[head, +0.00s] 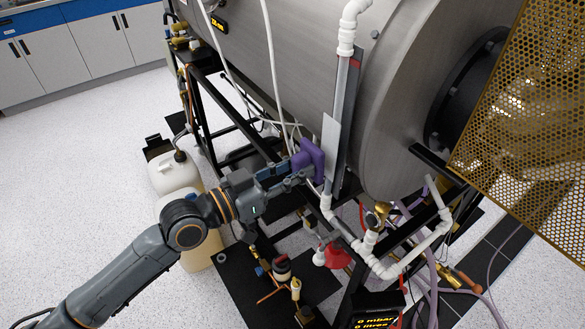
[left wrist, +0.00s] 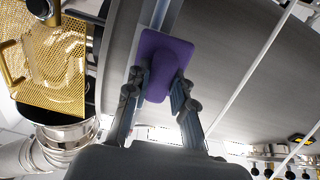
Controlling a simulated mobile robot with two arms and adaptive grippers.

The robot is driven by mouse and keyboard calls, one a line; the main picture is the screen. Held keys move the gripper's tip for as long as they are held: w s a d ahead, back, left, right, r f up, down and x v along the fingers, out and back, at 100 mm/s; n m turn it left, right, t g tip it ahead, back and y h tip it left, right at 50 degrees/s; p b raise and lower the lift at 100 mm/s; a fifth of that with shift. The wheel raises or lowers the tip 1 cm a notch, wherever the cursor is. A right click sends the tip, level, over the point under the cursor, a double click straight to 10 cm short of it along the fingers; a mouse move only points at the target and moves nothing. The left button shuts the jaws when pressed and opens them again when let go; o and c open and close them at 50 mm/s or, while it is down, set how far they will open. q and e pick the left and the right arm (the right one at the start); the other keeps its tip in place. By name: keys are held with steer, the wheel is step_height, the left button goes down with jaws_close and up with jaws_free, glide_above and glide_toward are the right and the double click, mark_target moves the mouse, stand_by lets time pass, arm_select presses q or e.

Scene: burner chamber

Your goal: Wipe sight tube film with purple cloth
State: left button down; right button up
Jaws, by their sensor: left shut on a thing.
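My left gripper (head: 290,170) is shut on a purple cloth (head: 309,157), a thick pad-like block, beside the lower part of the sight tube (head: 343,97). The sight tube is a pale upright tube on a dark backing, between white pipe fittings on the side of the steel chamber. A light grey film patch (head: 330,135) shows along its lower part, just above and right of the cloth. In the left wrist view the cloth (left wrist: 162,62) sits between the fingers (left wrist: 160,85) and covers part of the tube strip (left wrist: 165,14). I cannot tell whether the cloth touches the tube.
The large steel chamber (head: 300,50) fills the upper middle. A perforated gold guard (head: 530,120) stands at right. White pipes (head: 385,268), a red part (head: 337,256) and a black display (head: 376,312) lie below. Plastic canisters (head: 174,173) stand on the floor. Open floor is at left.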

arm_select(q)
steer(key=shift+w+d, duration=0.35)
steer(key=shift+d, duration=0.15)
steer(key=s+d+p, duration=0.2)
steer(key=s+p, duration=0.1)
steer(key=shift+s+r+p, duration=0.1)
steer(key=shift+s+p, duration=0.1)
steer(key=shift+p, duration=0.1)
steer(key=shift+d, duration=0.1)
